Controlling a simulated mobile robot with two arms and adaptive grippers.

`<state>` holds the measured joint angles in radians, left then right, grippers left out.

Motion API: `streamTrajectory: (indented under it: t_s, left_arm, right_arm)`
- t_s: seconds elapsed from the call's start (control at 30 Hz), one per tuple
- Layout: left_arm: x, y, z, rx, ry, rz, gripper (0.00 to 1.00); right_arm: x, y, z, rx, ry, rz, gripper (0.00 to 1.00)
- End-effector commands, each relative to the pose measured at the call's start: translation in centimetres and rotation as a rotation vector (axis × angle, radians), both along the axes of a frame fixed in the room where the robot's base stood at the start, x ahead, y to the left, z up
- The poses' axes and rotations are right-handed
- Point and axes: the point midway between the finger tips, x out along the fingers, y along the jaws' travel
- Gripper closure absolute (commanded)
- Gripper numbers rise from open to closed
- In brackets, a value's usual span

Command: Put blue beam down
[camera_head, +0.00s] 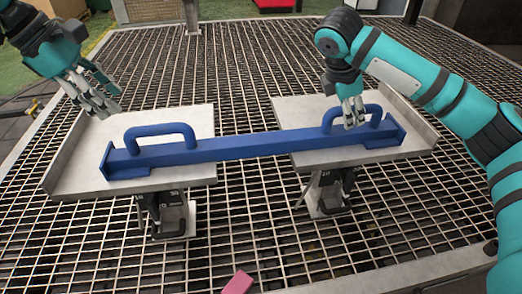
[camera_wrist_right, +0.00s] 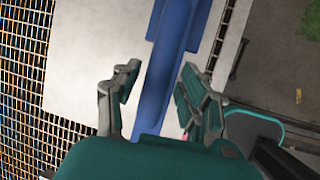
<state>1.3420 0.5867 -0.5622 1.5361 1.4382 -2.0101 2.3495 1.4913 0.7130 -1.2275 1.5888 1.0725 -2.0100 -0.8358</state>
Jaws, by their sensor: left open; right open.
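The blue beam (camera_head: 245,147) lies across two grey plates, its left end on the left plate (camera_head: 85,150) and its right end on the right plate (camera_head: 290,112). It has a raised handle near each end. My left gripper (camera_head: 103,108) is open and empty, above and to the left of the beam's left handle (camera_head: 160,131). My right gripper (camera_head: 351,120) is open at the right handle (camera_head: 372,112). In the right wrist view the blue beam (camera_wrist_right: 158,90) runs between the spread fingers of my right gripper (camera_wrist_right: 160,88); I cannot tell whether they touch it.
The plates stand on short supports (camera_head: 172,215) above a metal grating floor (camera_head: 245,225). A small pink-red block (camera_head: 238,283) lies at the bottom edge. The gap between the plates is open under the beam.

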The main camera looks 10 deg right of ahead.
Motion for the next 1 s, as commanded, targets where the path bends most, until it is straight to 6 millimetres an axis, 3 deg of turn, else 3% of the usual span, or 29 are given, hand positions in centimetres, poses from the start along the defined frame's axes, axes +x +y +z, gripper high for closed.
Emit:
streamTrajectory:
  t_s: [0.6,1.0]
  left_arm:
    - [0.0,0.0,0.0,0.000,0.000,0.001,0.57]
    - [0.0,0.0,0.0,0.000,0.000,0.001,0.57]
  right_arm:
    - [-1.8,4.0,9.6,-0.001,-0.003,0.001,0.57]
    - [-2.1,4.5,10.7,0.000,0.000,-0.001,0.57]
